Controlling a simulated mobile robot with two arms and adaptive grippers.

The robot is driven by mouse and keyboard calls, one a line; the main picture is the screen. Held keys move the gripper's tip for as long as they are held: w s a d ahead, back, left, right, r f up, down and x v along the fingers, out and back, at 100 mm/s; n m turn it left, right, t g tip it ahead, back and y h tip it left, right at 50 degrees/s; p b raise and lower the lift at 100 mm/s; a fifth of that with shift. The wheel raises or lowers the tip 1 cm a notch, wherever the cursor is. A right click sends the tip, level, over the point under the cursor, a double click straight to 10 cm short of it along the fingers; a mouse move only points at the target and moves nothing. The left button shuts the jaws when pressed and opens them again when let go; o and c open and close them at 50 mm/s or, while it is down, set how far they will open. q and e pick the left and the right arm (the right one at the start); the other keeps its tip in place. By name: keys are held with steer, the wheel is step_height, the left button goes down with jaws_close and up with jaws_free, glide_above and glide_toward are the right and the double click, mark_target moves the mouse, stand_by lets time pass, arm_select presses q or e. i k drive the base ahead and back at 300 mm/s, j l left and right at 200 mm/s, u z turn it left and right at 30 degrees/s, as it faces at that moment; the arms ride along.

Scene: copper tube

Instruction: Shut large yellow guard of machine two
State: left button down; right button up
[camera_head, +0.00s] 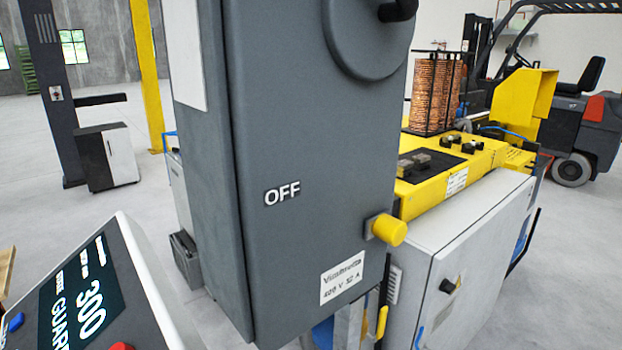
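A yellow machine (475,160) with black controls on its top stands at the right, behind a grey box. A large yellow sheet-like part (533,95) stands upright at its far right end. It may be the large guard, but I cannot tell for sure, nor whether it is open. The grey box hides the machine's left part. Neither of my grippers shows in the head view.
The grey switch box (290,140), marked OFF, fills the middle, with a yellow knob (388,230) at its lower right. A white cabinet (440,270) is at right. A forklift (575,110) stands behind.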

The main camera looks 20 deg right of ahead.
mark_target(527, 93)
steer(key=i+l+z, duration=0.3)
steer(key=l, duration=0.2)
steer(key=i+l+z, duration=0.15)
steer(key=l+z, duration=0.15)
steer(key=l, duration=0.2)
steer(key=i+l+z, duration=0.3)
steer(key=l, duration=0.15)
